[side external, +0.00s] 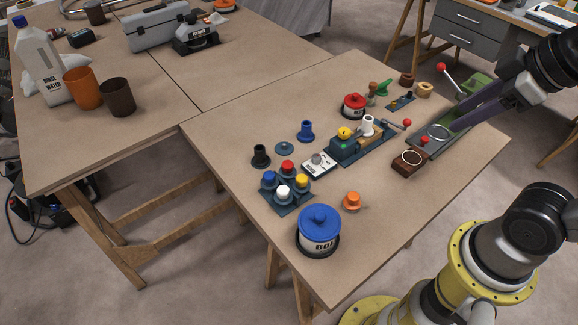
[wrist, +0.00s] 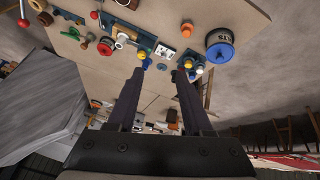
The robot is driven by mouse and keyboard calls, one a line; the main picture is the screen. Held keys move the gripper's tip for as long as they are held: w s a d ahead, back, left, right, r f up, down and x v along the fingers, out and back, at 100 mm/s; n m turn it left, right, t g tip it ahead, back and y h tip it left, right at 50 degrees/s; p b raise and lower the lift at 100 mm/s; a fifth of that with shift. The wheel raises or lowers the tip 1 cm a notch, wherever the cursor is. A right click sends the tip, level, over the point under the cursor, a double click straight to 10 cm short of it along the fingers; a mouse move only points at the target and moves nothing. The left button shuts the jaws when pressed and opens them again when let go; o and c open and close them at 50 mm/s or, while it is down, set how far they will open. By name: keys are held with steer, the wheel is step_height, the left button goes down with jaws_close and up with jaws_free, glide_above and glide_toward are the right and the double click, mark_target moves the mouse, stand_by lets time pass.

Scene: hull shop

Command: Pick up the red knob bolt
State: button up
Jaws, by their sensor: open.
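The red knob bolt (side external: 287,167) appears to be the red-topped piece at the back of a dark blue rack (side external: 291,203), among blue, yellow and white-topped pieces. The rack shows small in the wrist view (wrist: 190,64), partly behind a finger; I cannot make out the red knob there. My gripper (wrist: 159,76) is open, with nothing between its two long dark fingers. In the side view its finger reaches in from the upper right above the table's right part, well to the right of the rack.
A blue-lidded pot (side external: 319,231), orange knob (side external: 351,201), white box (side external: 319,164) and black spool (side external: 261,156) stand around the rack. A red-lidded pot (side external: 354,106) and blue fixture (side external: 362,143) stand farther back. Red-balled levers (side external: 440,67) rise near my gripper.

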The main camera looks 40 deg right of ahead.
steer(key=w+r+n, duration=0.3)
steer(key=w+n, duration=0.1)
steer(key=w, duration=0.1)
steer(key=n+g, duration=0.6)
steer(key=n, duration=0.6)
glide_above(288, 164)
step_height(288, 164, down, 22)
steer(key=shift+s+a+f, duration=0.1)
steer(key=shift+a+f, duration=0.05)
steer(key=shift+f, duration=3.3)
steer(key=shift+c, duration=0.3)
